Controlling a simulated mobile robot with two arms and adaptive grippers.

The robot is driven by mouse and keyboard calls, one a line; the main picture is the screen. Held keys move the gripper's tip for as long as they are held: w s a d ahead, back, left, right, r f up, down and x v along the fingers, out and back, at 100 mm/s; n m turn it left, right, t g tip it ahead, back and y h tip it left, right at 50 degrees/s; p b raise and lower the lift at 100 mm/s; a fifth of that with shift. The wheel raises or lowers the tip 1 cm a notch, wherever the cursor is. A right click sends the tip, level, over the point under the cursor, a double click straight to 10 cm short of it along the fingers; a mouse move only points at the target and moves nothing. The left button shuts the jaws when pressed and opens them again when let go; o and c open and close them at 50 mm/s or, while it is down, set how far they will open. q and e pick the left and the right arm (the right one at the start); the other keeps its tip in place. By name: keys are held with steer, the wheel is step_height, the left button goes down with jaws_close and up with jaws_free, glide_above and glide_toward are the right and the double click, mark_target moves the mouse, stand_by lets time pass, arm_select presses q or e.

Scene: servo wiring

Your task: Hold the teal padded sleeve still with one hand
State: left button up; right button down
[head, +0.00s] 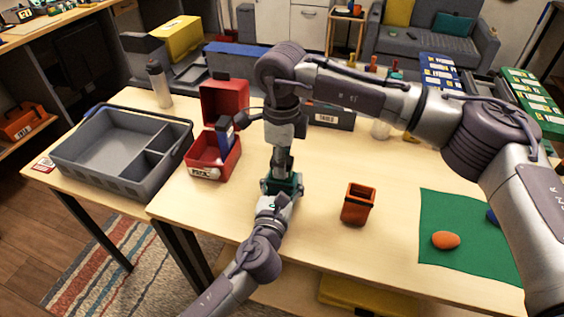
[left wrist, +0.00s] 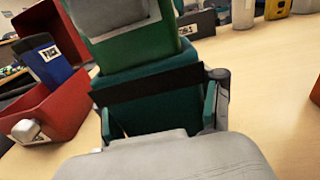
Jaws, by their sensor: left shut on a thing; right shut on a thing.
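The teal padded sleeve (left wrist: 165,110) is at the middle of the left wrist view, with a dark band across it. In the head view the sleeve (head: 268,186) shows as a small teal patch between my two grippers. My left gripper (head: 279,196) is shut on the sleeve from the near side. My right gripper (head: 284,174) comes down from above and is shut on a green thing (left wrist: 140,55) directly above the sleeve. I cannot tell whether the green thing is inside the sleeve or only against it. My grippers hide much of both.
An open red box (head: 213,160) with a blue item stands left of the grippers. A grey divided tray (head: 115,188) is further left. An orange cup (head: 358,205) stands to the right, then a green mat (head: 450,215) with an orange egg-shaped object (head: 445,240). The table between cup and mat is clear.

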arm_select(q)
steer(key=shift+f, duration=0.25)
arm_select(e)
steer(key=shift+a+r, duration=0.1)
steer(key=shift+r, duration=1.15)
steer(key=shift+r, duration=3.85)
arm_select(q)
steer(key=o, duration=1.3)
steer(key=shift+r, duration=0.1)
steer(key=v, duration=1.2)
steer(key=shift+s, duration=0.1)
arm_select(e)
steer(key=shift+s+f, duration=0.1)
